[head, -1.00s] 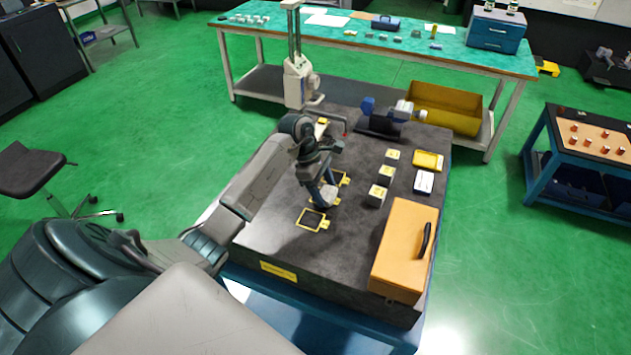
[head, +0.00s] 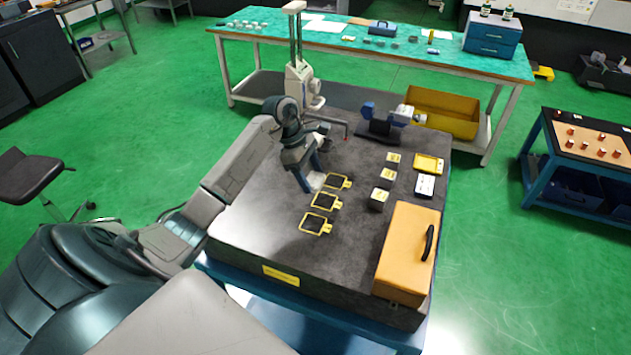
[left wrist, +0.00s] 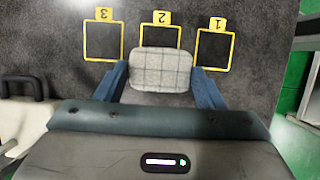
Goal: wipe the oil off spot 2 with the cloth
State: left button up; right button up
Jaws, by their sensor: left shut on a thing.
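My left gripper (head: 312,184) is shut on a pale grey cloth pad (left wrist: 160,70) with a grid pattern. In the left wrist view, the pad overlaps the near edge of spot 2 (left wrist: 160,37), the middle yellow frame. Spot 3 (left wrist: 103,40) is to its left and spot 1 (left wrist: 213,48) to its right. I cannot tell whether the pad touches the plate. My right gripper is not in view.
The dark plate (head: 275,225) carries a height gauge (head: 300,80) behind the gripper, a blue-grey instrument (head: 385,122), several small blocks (head: 380,196), a yellow tray (head: 428,163) and an orange case (head: 408,250). The plate's front left is bare.

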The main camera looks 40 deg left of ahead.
pick_arm(q)
jog(key=shift+v, duration=1.15)
jog(key=shift+w+d+r+p, duration=0.1)
jog(key=shift+d+r+p, duration=0.2)
jog(key=shift+r, duration=0.1)
